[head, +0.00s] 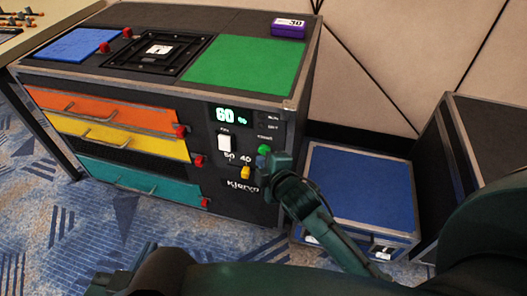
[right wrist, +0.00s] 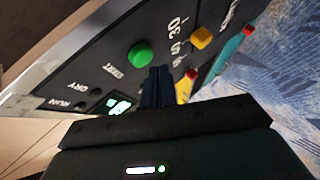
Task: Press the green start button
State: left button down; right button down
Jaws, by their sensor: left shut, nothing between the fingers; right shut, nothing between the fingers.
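The green start button (head: 264,149) is on the dark front panel of the cabinet (head: 232,180), above and right of a yellow knob (head: 245,172). It also shows in the right wrist view (right wrist: 140,54), with "START" printed near it. My right gripper (head: 263,160) is shut and empty, right at the panel, just below the button in the head view. In the right wrist view its fingertips (right wrist: 158,70) are just right of and below the button. I cannot tell whether they touch the panel. My left gripper (head: 118,280) is shut and empty, low at the left, away from the cabinet.
A lit display (head: 228,115) reads 60 %, with a white switch (head: 224,144) below it. Orange, yellow and teal drawers with red knobs lie to the left. A blue-topped case (head: 360,187) stands right of the cabinet. Carpet in front is free.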

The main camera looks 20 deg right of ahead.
jog(key=shift+w+d, duration=0.1)
dwell(0.3)
jog(key=shift+w+d+p, duration=0.15)
jog(key=shift+w+p, duration=0.1)
jog(key=shift+p, duration=0.15)
jog(key=shift+w+d, duration=0.2)
jog(key=shift+w, duration=0.1)
dwell(0.5)
jog(key=shift+w+d, duration=0.15)
jog(key=shift+w, duration=0.05)
jog(key=shift+s+p, duration=0.1)
jog(key=shift+p, duration=0.25)
jog(key=shift+s+a+p, duration=0.4)
jog(key=shift+s+a, duration=0.15)
jog(key=shift+s, duration=0.2)
